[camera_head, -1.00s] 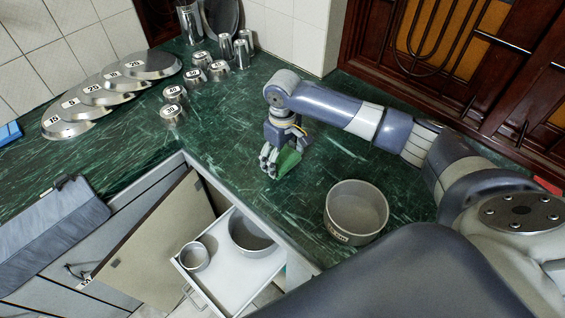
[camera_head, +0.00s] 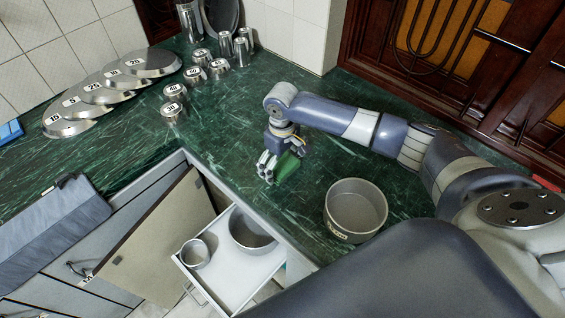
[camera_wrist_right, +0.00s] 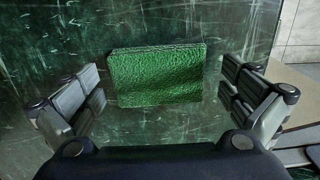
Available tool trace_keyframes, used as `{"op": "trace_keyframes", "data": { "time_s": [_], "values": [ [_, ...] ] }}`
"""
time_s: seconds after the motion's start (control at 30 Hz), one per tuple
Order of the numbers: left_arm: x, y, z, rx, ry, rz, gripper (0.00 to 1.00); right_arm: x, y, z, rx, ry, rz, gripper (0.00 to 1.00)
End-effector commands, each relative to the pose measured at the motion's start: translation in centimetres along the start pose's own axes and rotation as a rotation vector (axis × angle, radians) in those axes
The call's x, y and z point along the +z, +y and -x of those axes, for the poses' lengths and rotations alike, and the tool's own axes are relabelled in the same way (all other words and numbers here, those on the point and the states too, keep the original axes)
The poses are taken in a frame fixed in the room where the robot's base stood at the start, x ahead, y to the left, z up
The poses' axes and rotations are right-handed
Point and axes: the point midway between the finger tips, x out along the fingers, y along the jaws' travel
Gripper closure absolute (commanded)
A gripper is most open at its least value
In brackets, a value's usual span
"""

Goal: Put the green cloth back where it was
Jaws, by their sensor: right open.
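The green cloth (camera_head: 287,165) is a small, bright green, thick rectangular block on the dark green marble counter. In the right wrist view the cloth (camera_wrist_right: 157,76) lies flat between the two fingers, with a clear gap on either side. My right gripper (camera_head: 268,176) is low over the counter at the cloth, partly hiding it in the head view. The right wrist view shows this gripper (camera_wrist_right: 160,92) open, its fingers not touching the cloth. My left gripper is not in view; only a grey part shows at the left edge of the head view.
A round grey pot (camera_head: 355,208) stands on the counter right of my right gripper. An open white drawer (camera_head: 232,278) below holds two round pans. Numbered metal lids (camera_head: 150,62) and several metal cups (camera_head: 174,110) stand at the back left. The counter's middle left is clear.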

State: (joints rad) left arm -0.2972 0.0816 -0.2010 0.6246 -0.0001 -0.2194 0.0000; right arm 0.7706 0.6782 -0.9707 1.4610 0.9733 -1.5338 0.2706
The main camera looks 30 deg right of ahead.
Motion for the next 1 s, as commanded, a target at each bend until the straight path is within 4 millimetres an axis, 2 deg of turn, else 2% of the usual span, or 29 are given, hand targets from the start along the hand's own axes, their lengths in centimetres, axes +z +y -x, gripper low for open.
{"op": "trace_keyframes", "data": {
  "time_s": [0.17,0.27,0.7,0.83,1.0],
  "values": [
    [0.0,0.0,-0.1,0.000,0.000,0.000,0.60,0.0,0.1,0.5,0.001,0.001,0.000,0.00],
    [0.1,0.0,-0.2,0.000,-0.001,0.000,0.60,-0.1,0.1,1.8,0.000,0.003,-0.001,0.00],
    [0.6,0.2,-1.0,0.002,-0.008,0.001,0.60,-0.1,0.1,10.5,0.001,0.003,0.000,0.00],
    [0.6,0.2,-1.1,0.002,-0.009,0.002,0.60,-0.1,0.0,11.8,-0.001,0.000,0.000,0.00],
    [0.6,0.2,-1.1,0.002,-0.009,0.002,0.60,0.0,0.0,12.3,0.000,0.000,-0.001,0.00]
  ]
}}
